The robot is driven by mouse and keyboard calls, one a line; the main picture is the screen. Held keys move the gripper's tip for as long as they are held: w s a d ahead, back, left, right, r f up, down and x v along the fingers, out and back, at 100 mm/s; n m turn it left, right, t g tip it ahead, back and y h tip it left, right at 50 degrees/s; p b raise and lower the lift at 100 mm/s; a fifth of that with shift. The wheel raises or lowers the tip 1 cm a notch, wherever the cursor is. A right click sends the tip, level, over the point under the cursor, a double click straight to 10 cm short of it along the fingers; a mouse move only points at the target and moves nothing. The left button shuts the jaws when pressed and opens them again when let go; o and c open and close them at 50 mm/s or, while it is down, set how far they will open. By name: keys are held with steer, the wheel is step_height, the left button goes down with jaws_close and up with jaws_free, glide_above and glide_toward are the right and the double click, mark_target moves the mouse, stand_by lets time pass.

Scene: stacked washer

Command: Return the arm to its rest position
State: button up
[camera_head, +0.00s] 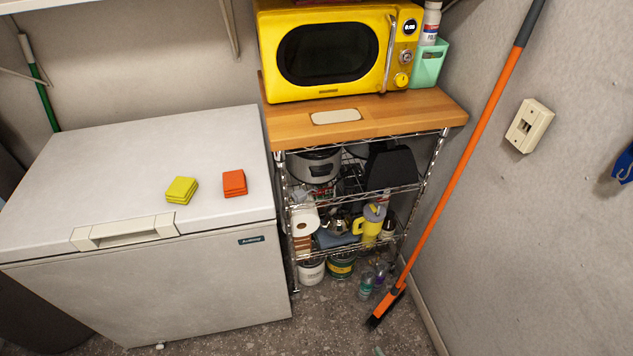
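My arm and my gripper do not show in the camera_head view, so whether the gripper is open or shut is hidden. No stacked washer shows in this view either.
A white chest freezer (120,170) with its lid shut stands at left, with yellow cloths (181,190) and orange cloths (234,183) on top. Beside it is a loaded wire rack (350,193) under a yellow microwave (335,50). An orange-handled broom (462,160) leans at right. Floor shows in front.

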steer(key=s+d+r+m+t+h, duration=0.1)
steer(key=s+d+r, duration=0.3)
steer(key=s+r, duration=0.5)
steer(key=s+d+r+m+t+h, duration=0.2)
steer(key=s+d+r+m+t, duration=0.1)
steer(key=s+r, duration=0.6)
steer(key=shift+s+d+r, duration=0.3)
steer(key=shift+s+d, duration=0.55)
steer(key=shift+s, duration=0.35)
